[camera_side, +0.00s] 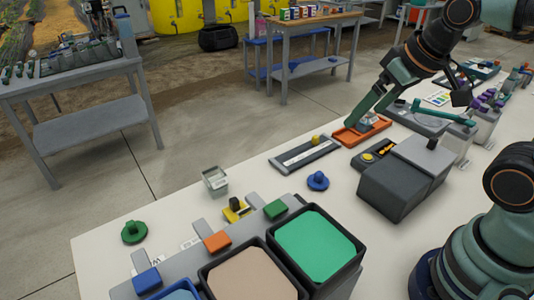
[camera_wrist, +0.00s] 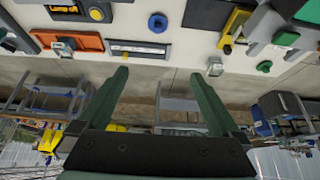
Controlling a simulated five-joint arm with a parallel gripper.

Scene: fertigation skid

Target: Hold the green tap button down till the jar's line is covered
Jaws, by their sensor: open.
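The green tap button (camera_side: 275,209) sits on the rail in front of the green-filled tank (camera_side: 318,238). It also shows at the upper right of the wrist view (camera_wrist: 286,38). The small clear jar (camera_side: 215,180) stands upright on the table, left of and behind the button; the wrist view shows it too (camera_wrist: 215,67). Its line and any liquid level are too small to make out. My gripper (camera_side: 357,124) is at the far side of the table by the orange tray, well apart from jar and button. In the wrist view its green fingers (camera_wrist: 160,73) are spread and empty.
Orange (camera_side: 217,241) and blue (camera_side: 146,279) buttons share the rail. A yellow-and-black piece (camera_side: 237,210) sits between jar and green button. A blue knob (camera_side: 318,181), green knob (camera_side: 134,231), slotted bar (camera_side: 305,154), orange tray (camera_side: 378,125) and grey box (camera_side: 398,180) stand around.

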